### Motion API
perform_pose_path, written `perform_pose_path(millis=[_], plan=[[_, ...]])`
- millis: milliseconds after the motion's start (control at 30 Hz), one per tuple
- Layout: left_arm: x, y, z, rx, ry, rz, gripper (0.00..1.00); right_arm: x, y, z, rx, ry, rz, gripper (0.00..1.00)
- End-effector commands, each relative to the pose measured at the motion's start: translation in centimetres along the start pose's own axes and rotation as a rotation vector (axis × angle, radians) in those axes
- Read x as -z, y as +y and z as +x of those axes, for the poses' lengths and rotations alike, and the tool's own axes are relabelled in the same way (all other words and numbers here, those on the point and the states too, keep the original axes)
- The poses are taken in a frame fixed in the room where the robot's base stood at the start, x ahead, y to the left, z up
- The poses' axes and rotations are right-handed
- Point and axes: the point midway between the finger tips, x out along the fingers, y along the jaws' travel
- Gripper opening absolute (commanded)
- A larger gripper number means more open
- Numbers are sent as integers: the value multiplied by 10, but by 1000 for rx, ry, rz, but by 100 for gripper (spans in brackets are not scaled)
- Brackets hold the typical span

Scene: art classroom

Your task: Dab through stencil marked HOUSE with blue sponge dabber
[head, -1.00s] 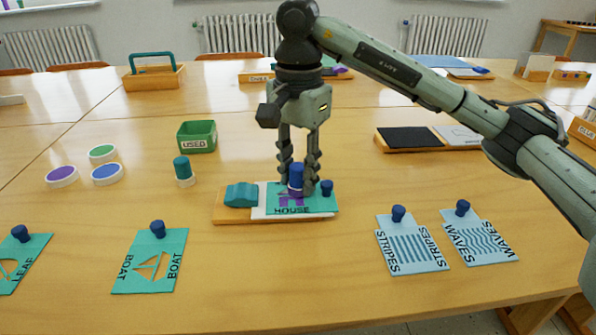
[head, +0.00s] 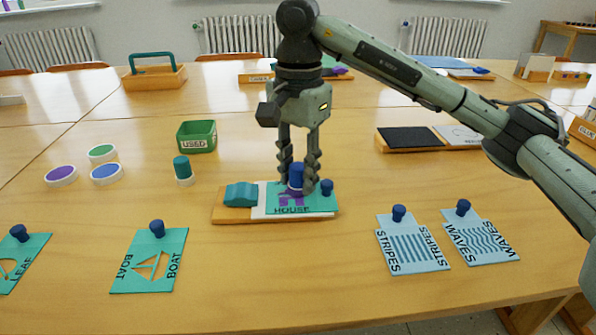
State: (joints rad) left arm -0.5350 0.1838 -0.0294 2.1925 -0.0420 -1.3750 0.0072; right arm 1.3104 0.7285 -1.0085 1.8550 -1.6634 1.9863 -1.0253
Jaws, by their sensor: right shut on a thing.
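The teal HOUSE stencil (head: 315,204) lies on white paper on a wooden board (head: 232,216). Its blue knob (head: 326,187) is at the right, and purple shows in its cutout. My right gripper (head: 298,178) points straight down over the stencil, shut on an upright dabber (head: 296,176). The dabber has a blue handle and a purple lower part. It stands over the cutout; I cannot tell whether its sponge touches the paper. Another dabber, with a teal handle (head: 182,165), stands on the table at the left. My left gripper is out of view.
A teal clamp-like block (head: 241,194) sits on the board's left end. Purple (head: 61,176), blue (head: 107,174) and green (head: 102,153) paint dishes and a green USED bin (head: 197,136) stand left. BOAT (head: 150,262), STRIPES (head: 412,246) and WAVES (head: 480,238) stencils lie in front.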

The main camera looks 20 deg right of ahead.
Motion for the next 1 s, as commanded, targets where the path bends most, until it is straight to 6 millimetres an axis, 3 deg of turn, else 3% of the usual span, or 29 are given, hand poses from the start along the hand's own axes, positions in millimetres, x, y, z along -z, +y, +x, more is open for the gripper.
perform_pose_path(millis=[367, 1000], plan=[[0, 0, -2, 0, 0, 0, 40, 0, 1, -1, -4, -1, -1, 7], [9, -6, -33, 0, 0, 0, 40, 0, 0, -54, 0, 0, 0, 7]])
